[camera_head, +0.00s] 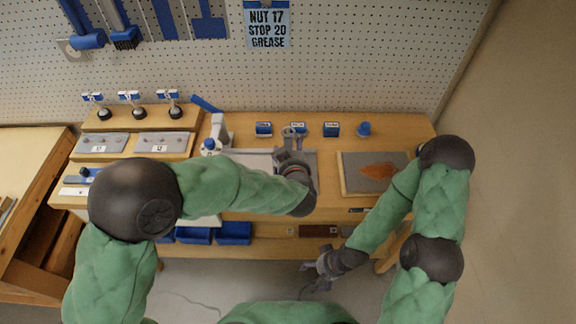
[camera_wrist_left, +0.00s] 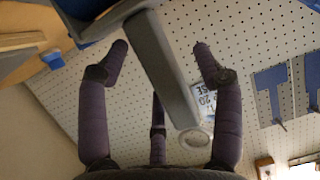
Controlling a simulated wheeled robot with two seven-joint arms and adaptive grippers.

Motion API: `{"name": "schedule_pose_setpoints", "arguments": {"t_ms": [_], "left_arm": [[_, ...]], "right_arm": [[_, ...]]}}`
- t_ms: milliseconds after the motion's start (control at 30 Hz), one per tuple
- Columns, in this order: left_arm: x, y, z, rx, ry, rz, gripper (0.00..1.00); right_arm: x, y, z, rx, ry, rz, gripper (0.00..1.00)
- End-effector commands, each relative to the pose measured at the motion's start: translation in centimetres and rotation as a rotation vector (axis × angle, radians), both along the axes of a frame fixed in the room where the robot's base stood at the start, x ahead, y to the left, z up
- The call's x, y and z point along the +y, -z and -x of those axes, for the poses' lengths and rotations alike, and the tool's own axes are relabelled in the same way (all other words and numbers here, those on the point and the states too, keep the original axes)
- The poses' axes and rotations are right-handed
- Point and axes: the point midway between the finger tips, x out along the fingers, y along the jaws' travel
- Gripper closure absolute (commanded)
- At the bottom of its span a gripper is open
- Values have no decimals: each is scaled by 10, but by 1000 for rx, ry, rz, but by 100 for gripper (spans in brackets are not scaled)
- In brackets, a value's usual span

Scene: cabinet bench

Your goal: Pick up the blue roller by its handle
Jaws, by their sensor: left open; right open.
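A grey bar-shaped handle (camera_wrist_left: 165,75) with a round ring at its end runs between the open fingers of my left gripper in the left wrist view. I take it for the handle of the blue roller. Blue surfaces show near its other end at the top left, but I cannot tell whether they are joined to it. In the head view my left gripper (camera_head: 291,139) is over the middle of the bench and hides most of what it surrounds. Its fingers stand apart around the handle, with no clear grip. My right gripper (camera_head: 318,271) is open and empty, low in front of the bench.
Blue tools (camera_head: 88,40) hang on the pegboard at the upper left. A grey-white stand (camera_head: 219,132) is left of my left gripper. Small blue boxes (camera_head: 331,129) and a blue cap (camera_head: 364,129) line the back. A board with a brown piece (camera_head: 378,171) lies at the right.

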Motion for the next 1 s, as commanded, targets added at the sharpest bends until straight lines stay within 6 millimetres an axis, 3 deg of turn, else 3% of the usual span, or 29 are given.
{"name": "schedule_pose_setpoints", "arguments": {"t_ms": [67,200,267,300,733,1000], "left_arm": [[0,0,0,0,0,0,40],[0,0,0,0,0,0,79],[0,0,0,0,0,0,96],[0,0,1,0,0,0,100],[0,-7,0,-2,-1,2,100],[2,-42,4,-4,-1,4,100]], "right_arm": [[0,0,0,0,0,0,12],[0,0,0,0,0,0,12],[0,0,0,0,0,0,12],[0,0,0,0,0,0,12],[0,-3,0,0,0,0,12],[0,-19,0,0,0,0,12]]}}
